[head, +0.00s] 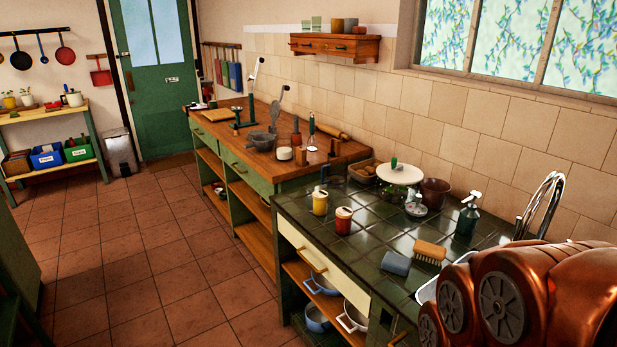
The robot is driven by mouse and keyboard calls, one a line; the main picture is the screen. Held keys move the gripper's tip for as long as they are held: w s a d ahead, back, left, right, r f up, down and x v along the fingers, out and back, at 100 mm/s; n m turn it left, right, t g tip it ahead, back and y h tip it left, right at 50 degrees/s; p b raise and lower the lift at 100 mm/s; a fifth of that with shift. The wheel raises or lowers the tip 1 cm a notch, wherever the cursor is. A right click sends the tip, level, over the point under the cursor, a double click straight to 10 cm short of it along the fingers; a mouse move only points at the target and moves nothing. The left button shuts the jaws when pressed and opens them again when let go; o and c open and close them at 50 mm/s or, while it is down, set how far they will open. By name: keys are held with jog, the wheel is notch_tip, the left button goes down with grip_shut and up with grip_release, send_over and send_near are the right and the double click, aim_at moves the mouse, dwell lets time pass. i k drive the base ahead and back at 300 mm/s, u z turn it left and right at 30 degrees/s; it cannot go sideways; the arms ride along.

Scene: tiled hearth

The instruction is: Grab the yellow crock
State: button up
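A yellow crock (320,203) with a pale lid stands upright on the dark green tiled counter (370,230), near its front left part. A red crock (343,220) with a pale lid stands just to its right and closer to me. Copper-coloured links of my arm fill the lower right corner. My gripper is not in view, so I cannot see whether it is open or shut.
A cake stand (400,174) and brown pot (436,193) stand behind the crocks. The tiled floor at left is clear.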

aim_at(320, 198)
jog(key=u, duration=0.45)
jog(key=i, duration=0.55)
jog(key=u, duration=0.6)
jog(key=i, duration=0.6)
